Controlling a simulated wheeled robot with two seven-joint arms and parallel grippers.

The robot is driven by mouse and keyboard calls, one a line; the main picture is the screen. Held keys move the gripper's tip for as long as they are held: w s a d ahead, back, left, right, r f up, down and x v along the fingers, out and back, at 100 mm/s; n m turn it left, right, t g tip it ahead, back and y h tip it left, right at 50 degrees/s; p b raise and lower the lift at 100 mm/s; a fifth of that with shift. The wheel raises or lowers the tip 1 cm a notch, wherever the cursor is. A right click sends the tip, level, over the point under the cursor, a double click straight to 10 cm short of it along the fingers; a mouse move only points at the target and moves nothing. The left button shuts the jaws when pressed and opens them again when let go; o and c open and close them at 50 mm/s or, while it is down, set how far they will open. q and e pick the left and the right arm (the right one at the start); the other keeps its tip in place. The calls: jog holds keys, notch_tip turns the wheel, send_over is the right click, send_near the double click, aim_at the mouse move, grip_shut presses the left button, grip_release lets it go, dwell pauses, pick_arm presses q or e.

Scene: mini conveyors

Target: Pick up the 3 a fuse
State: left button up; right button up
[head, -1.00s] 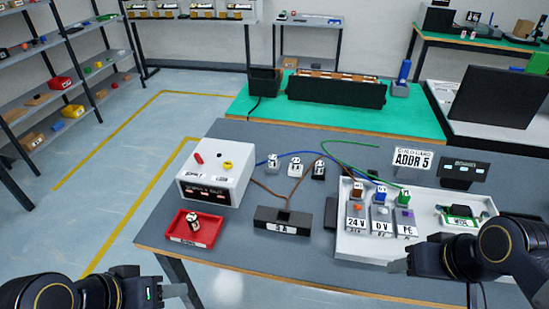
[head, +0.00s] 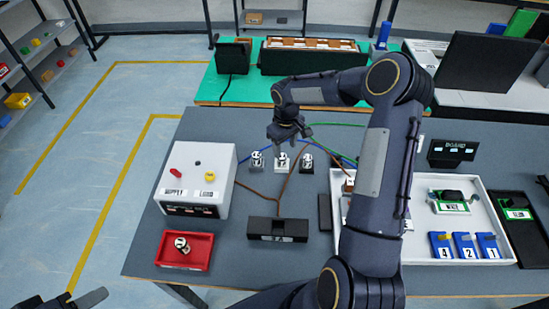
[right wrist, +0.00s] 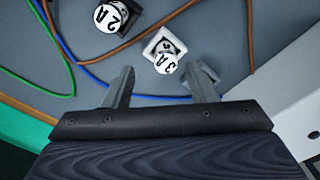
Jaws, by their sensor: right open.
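The 3 A fuse (right wrist: 167,62) has a white round top marked "3 A" and sits upright in a white square base. In the head view it appears to be the middle one (head: 282,161) of three fuses in a row. My right gripper (head: 288,139) is just above and behind this row. In the right wrist view the right gripper (right wrist: 162,86) is open, its two fingers apart and empty, with the 3 A fuse ahead between their lines. The fuse is not gripped. My left gripper (head: 78,301) shows only in part at the bottom left corner.
A 2 A fuse (right wrist: 118,14) in a black base stands beside the 3 A one. Brown, blue and green wires run close by. A supply box (head: 197,178), a red tray (head: 165,258) holding a fuse, and a black block (head: 277,229) are around. My right arm hides part of the white tray (head: 480,185).

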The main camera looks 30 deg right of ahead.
aim_at(282, 156)
jog(key=f, duration=0.1)
jog(key=f+p, duration=0.1)
jog(key=f, duration=0.1)
jog(key=f+p, duration=0.1)
jog(key=f, duration=0.1)
jog(key=shift+w+a+f, duration=0.2)
jog(key=shift+a, duration=0.2)
jog(key=shift+f, duration=0.3)
jog(key=c, duration=1.1)
